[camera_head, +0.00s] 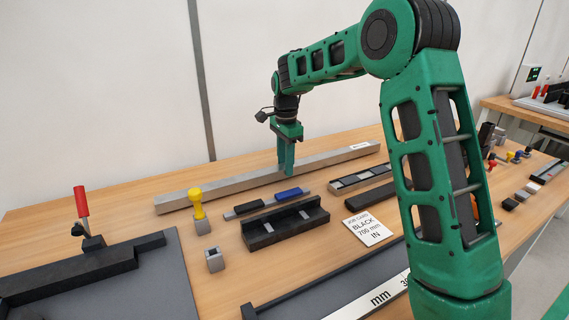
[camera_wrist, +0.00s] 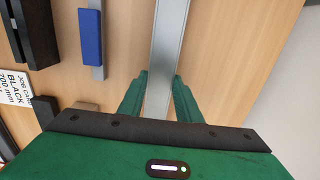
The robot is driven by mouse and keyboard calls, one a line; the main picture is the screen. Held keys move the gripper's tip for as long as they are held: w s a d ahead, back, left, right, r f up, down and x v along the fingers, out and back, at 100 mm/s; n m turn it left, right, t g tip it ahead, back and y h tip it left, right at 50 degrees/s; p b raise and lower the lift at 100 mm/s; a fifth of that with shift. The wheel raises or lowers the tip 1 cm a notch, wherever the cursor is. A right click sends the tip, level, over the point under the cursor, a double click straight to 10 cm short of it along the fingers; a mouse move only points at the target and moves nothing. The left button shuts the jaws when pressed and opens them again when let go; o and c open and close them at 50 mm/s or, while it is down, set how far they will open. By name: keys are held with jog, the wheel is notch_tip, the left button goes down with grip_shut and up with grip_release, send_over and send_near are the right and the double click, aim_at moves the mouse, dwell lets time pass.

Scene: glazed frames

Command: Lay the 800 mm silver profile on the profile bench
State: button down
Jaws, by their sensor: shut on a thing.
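A long silver profile (camera_head: 233,184) lies along the back of the wooden table in the head view, near the wall. My gripper (camera_head: 286,170) is over its middle, pointing down, with its fingers on either side of it. In the wrist view the silver profile (camera_wrist: 168,45) runs up the picture from between the two green fingers (camera_wrist: 158,98), which are shut on it. The profile appears to be at table level; whether it is lifted cannot be told. A job card (camera_head: 369,228) reads "BLACK 700 mm IN".
A yellow-knobbed piece (camera_head: 198,206), a black holder (camera_head: 285,224) and a blue-topped piece (camera_head: 289,194) stand in front of the profile. A dark fixture with a red-handled clamp (camera_head: 82,203) is at left. A mm scale (camera_head: 378,297) lies at the front.

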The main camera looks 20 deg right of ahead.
jog(key=shift+f, duration=0.35)
dwell(0.4)
jog(key=c, duration=1.3)
grip_release()
jog(key=shift+c, duration=0.2)
jog(key=shift+o, duration=0.7)
notch_tip(320, 180, up, 16)
jog(key=s+d+r+n, duration=0.1)
jog(key=s+d+n, duration=0.1)
jog(key=s+d, duration=0.7)
jog(key=s+d+f+n, duration=0.1)
jog(key=s+d, duration=0.3)
jog(key=s, duration=0.3)
jog(key=s+d+f+n, duration=0.2)
jog(key=s+d, duration=0.1)
jog(key=s, duration=0.4)
jog(key=s+f+n, duration=0.1)
jog(key=s+f, duration=0.2)
jog(key=s, duration=0.4)
jog(key=s+d+f+n, duration=0.1)
jog(key=s+f, duration=0.3)
jog(key=s, duration=0.4)
jog(key=s+f+n, duration=0.2)
jog(key=s+f, duration=0.2)
jog(key=s, duration=0.4)
jog(key=shift+s+d+f, duration=0.1)
jog(key=shift+s+d, duration=0.05)
jog(key=shift+d, duration=0.15)
